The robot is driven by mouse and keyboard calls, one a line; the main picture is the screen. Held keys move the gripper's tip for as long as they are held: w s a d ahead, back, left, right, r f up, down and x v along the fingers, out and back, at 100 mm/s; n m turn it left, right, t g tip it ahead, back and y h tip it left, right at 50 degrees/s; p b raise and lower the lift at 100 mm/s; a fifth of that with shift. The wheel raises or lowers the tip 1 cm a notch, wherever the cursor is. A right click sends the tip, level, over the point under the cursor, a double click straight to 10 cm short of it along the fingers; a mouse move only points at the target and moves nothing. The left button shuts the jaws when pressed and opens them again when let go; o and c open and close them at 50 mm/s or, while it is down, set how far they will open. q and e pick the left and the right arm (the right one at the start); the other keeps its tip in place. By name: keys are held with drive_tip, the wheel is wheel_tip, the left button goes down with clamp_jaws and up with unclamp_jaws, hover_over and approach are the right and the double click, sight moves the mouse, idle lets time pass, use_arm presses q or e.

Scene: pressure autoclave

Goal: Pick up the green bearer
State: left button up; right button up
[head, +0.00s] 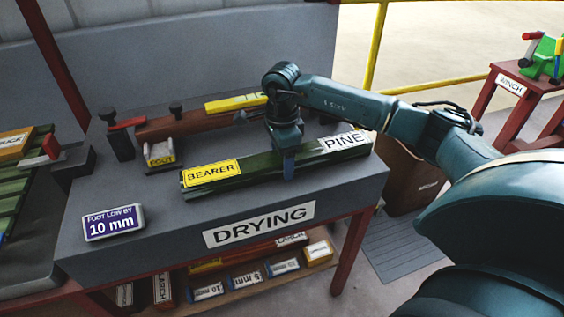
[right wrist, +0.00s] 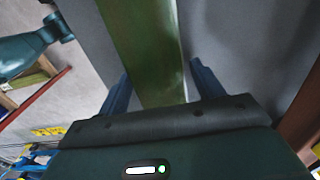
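The green bearer (head: 265,172) is a long bar lying on the grey bench marked DRYING. It has a yellow BEARER label at its left end and a white PINE label at its right end. My right gripper (head: 287,158) points down over the middle of the bar, with one blue finger in front of its near side. In the right wrist view the bearer (right wrist: 146,45) runs between the two open fingers (right wrist: 163,88), with a gap visible on each side. The far finger is hidden in the head view. My left gripper is not in view.
Behind the bearer lie a reddish-brown bar (head: 190,124) and a yellow-labelled piece. A FOOT block (head: 160,160) stands to its left. A "FOOT LOW BY 10 mm" sign (head: 113,222) is at the front left. The bench front (head: 150,240) is mostly clear. A red WINCH stand (head: 520,85) is far right.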

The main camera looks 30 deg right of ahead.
drive_tip(key=shift+r, duration=0.1)
drive_tip(key=c, duration=1.3)
